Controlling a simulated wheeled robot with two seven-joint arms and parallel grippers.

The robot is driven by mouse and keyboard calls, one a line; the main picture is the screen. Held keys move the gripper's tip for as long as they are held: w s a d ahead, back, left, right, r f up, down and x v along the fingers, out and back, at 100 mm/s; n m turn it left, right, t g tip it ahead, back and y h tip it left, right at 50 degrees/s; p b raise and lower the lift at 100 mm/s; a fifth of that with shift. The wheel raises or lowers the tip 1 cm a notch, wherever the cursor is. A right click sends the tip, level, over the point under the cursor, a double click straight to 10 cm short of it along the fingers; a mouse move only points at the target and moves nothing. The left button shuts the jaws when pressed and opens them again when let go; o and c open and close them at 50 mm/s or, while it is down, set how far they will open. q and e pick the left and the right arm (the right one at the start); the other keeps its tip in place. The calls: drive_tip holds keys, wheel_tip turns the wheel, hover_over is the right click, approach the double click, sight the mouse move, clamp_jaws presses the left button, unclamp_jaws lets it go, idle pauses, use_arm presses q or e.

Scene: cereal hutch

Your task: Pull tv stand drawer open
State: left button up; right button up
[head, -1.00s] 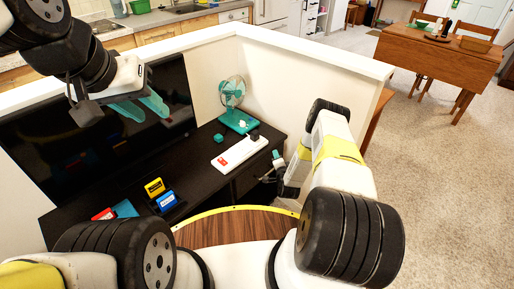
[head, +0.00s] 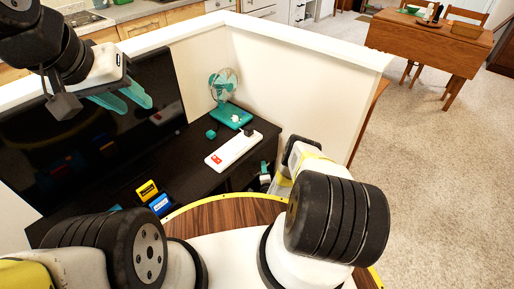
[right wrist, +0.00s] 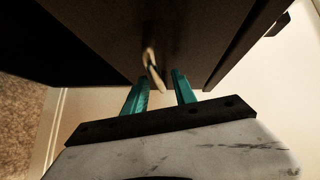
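The black-brown TV stand (head: 187,165) stands along the low wall. Its dark drawer front (right wrist: 105,45) fills the upper part of the right wrist view. A pale, bar-like handle (right wrist: 152,62) sticks out from it. My right gripper (right wrist: 159,90) is open. Its two teal fingers are apart, and the handle's near end shows between them. I cannot tell whether either finger touches it. In the head view my right gripper (head: 265,178) is small beside the stand's front, partly hidden by my arm. My left gripper (head: 127,98) is open and empty, raised in front of the TV.
A large TV (head: 100,125) stands on the stand. A white power strip (head: 232,151), a teal fan (head: 226,95), a yellow box (head: 147,190) and a blue box (head: 161,203) are on its top. A low white wall (head: 290,80) encloses it. Carpet is open at the right.

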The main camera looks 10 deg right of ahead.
drive_tip(key=shift+w, duration=0.35)
clamp_jaws()
idle(1.2)
